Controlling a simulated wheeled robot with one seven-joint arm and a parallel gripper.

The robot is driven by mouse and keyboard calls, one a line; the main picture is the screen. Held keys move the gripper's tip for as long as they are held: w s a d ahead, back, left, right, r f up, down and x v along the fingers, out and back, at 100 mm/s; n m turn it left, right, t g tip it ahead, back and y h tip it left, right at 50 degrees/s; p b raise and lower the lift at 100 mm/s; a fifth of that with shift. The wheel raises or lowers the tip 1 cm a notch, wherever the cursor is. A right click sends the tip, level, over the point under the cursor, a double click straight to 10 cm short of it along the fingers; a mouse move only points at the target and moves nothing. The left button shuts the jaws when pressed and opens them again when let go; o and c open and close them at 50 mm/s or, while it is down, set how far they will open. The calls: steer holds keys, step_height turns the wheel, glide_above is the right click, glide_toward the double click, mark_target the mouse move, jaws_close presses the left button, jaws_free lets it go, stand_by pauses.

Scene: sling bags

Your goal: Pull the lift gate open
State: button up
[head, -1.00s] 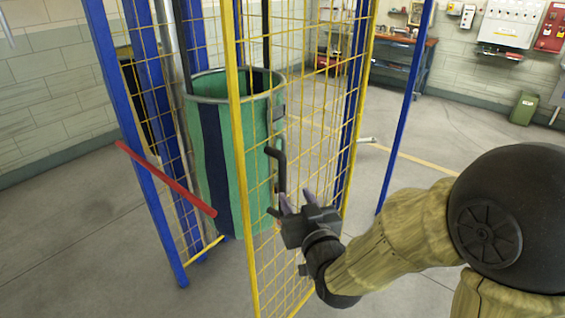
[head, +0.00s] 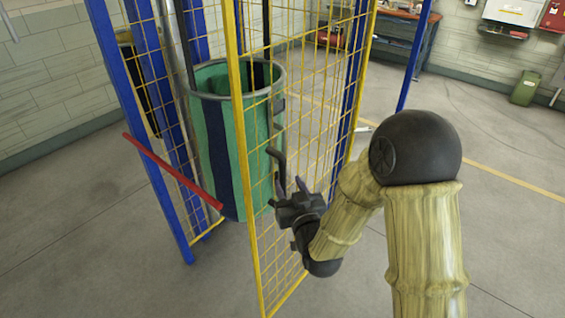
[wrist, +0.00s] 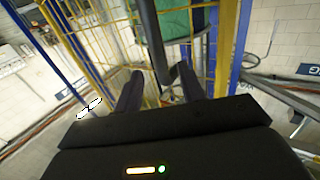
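The lift gate (head: 244,165) is a tall yellow-framed mesh panel. In the head view it stands angled outward, its near left edge apart from the blue post (head: 150,150). A dark bent handle (head: 277,165) is on the gate; it also shows in the wrist view (wrist: 152,38). My gripper (head: 291,188) is at the handle's lower end. In the wrist view my gripper's fingers (wrist: 158,85) are spread, with the handle's end between them, closer to the right finger. A gap shows on the left side. Firm contact cannot be made out.
A green bin-like container (head: 212,140) with a dark stripe stands inside the lift frame. A red bar (head: 172,170) slants across the left front. A workbench (head: 405,35) and green bin (head: 524,88) stand far back. Floor at right is clear.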

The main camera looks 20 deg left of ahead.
mark_target(284, 173)
steer(key=p+x, duration=0.2)
steer(key=x, duration=0.4)
steer(key=shift+w+a, duration=0.15)
steer(key=shift+w, duration=0.15)
jaws_close()
